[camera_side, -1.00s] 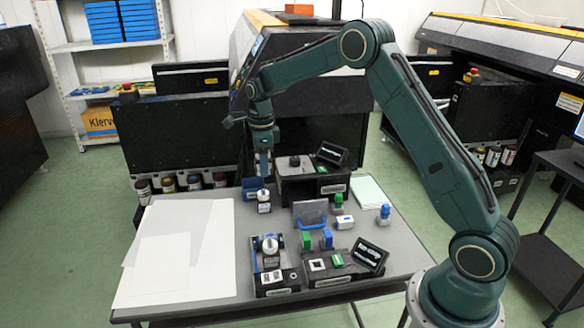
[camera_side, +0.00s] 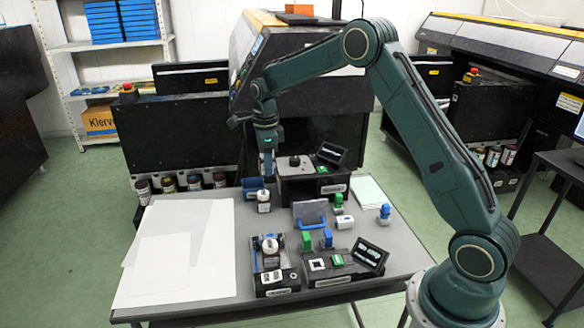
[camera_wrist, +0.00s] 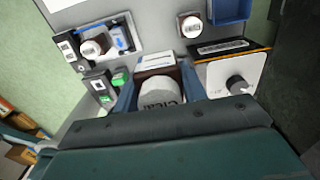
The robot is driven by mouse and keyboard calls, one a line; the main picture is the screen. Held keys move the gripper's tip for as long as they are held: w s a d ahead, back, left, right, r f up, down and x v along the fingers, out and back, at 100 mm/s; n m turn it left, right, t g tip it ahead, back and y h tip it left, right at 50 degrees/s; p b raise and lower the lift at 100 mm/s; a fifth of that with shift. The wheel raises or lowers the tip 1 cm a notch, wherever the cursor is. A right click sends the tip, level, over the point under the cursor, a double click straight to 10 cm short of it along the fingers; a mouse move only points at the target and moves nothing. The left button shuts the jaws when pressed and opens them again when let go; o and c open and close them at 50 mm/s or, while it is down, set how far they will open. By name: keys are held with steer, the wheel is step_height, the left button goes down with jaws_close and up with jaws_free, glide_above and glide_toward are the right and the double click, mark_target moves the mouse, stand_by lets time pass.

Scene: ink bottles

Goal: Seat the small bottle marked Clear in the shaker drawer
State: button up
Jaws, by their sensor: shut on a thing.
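My gripper (camera_wrist: 158,82) is shut on a small bottle with a white cap marked Clear (camera_wrist: 163,93). The cap sits between the two blue fingers in the wrist view. In the side view my gripper (camera_side: 267,165) points down over the table, left of a black box with a knob (camera_side: 300,190). A white-capped bottle (camera_side: 264,205) shows just below the fingers there; I cannot tell whether it is the held one. A box with a knob (camera_wrist: 222,76) is right of the held bottle in the wrist view.
A tray with a white-capped bottle (camera_side: 269,246) stands at the table's front. A black unit with a screen (camera_side: 371,255) is beside it. A blue bin (camera_side: 253,186) and several small stamps are nearby. White sheets (camera_side: 180,250) cover the left side.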

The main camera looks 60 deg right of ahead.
steer(key=s+d+f, duration=0.8)
steer(key=f, duration=0.2)
steer(key=shift+d+f, duration=0.3)
steer(key=shift+f, duration=0.05)
steer(key=shift+f, duration=0.2)
steer(key=shift+f, duration=2.35)
steer(key=shift+f, duration=0.7)
stand_by(0.9)
steer(key=o, duration=1.1)
steer(key=shift+c, duration=1.1)
